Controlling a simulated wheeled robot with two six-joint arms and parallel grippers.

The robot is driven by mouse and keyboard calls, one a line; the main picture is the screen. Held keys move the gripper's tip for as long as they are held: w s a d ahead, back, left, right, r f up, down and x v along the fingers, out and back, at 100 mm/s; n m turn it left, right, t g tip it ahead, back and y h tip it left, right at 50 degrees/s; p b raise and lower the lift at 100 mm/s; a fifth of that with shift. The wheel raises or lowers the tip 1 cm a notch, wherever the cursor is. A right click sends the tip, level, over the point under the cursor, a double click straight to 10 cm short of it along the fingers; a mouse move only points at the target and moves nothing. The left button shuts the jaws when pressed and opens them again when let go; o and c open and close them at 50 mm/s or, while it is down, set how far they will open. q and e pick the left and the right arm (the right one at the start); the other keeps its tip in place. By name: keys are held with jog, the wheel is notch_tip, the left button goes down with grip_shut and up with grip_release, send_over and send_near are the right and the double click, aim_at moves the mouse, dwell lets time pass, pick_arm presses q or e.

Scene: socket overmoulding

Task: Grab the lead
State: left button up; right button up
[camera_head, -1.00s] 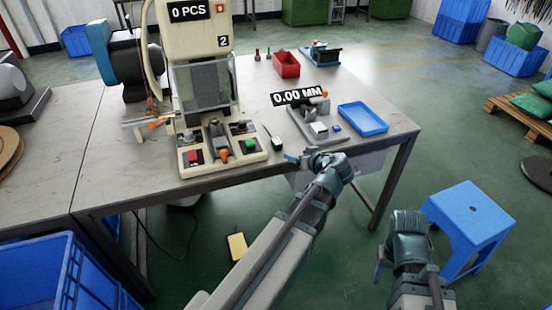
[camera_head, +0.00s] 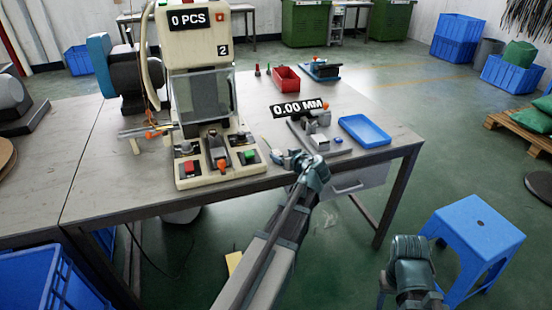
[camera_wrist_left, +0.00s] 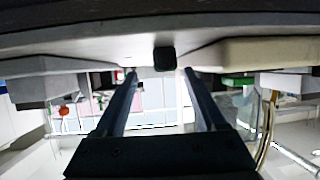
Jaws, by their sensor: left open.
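My left gripper (camera_head: 283,157) is at the front edge of the table, just right of the cream press. In the left wrist view its two dark fingers (camera_wrist_left: 158,72) are apart, with nothing held between them. A small dark green block (camera_wrist_left: 164,58), which looks like the end of the lead, sits near the fingertips and between their lines, on the table surface. In the head view my left gripper mostly hides that spot. My right gripper (camera_head: 382,292) is low at the right, off the table; its jaw opening does not show clearly.
The cream press (camera_head: 205,110) stands left of my left gripper. A grey gauge fixture (camera_head: 318,143) and a blue tray (camera_head: 364,131) are to its right. A red bin (camera_head: 286,78) is further back. A blue stool (camera_head: 474,225) stands on the floor beside my right arm.

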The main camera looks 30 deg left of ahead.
aim_at(277, 153)
pick_arm(q)
jog(key=shift+s+b+x, duration=0.15)
jog(key=shift+b+x, duration=0.4)
jog(key=shift+x, duration=0.8)
jog(key=shift+s+b+x, duration=0.15)
jog(key=shift+b+x, duration=0.35)
jog(key=shift+x, duration=0.9)
jog(key=shift+a+r, duration=0.1)
jog(key=shift+a, duration=0.05)
grip_shut()
